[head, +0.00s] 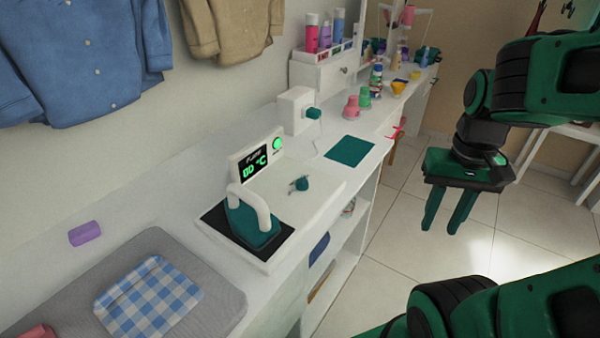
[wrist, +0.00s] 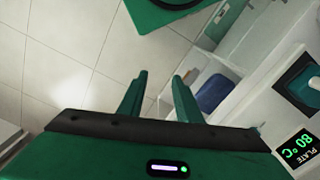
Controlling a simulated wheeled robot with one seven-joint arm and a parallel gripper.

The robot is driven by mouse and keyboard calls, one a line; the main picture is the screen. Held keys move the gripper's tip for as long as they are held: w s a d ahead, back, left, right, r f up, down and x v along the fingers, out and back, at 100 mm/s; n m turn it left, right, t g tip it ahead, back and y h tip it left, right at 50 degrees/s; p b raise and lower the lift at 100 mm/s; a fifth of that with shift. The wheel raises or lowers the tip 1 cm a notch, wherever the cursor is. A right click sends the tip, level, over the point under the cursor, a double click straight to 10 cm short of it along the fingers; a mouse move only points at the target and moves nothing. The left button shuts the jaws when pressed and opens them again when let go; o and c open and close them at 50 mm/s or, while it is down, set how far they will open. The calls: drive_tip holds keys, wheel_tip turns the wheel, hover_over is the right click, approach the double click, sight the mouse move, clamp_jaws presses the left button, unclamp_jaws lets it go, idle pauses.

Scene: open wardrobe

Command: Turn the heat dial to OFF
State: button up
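The heat dial (head: 301,184) is a small teal knob with a pale pointer, on top of a white heating unit (head: 322,190). The display (head: 256,165) on its back panel is lit green and reads 80 °C in the wrist view (wrist: 300,148). A teal iron (head: 252,224) with a white handle stands on the unit's dark plate. I cannot read any marks around the dial. My gripper (head: 441,226) hangs to the right of the counter, over the floor, well apart from the dial. Its two fingers are spread and empty, also in the wrist view (wrist: 159,78).
A white box with a teal plug (head: 313,113) and a teal mat (head: 349,151) are behind the unit. Pink and green cups stand farther back. A folded checked cloth (head: 148,297) lies on a grey pad in front. Shirts hang above. The floor to the right is clear.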

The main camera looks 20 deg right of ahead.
drive_tip(key=o, duration=0.3)
drive_tip(key=shift+o, duration=0.4)
drive_tip(key=shift+w+a+r, duration=0.2)
drive_tip(key=shift+w+r, duration=0.2)
drive_tip(key=shift+r, duration=0.3)
hover_over(302, 177)
drive_tip(key=shift+m, duration=0.4)
wheel_tip(302, 177, down, 10)
drive_tip(key=shift+s+r, duration=0.1)
drive_tip(key=shift+r, duration=0.15)
drive_tip(key=c, duration=1.1)
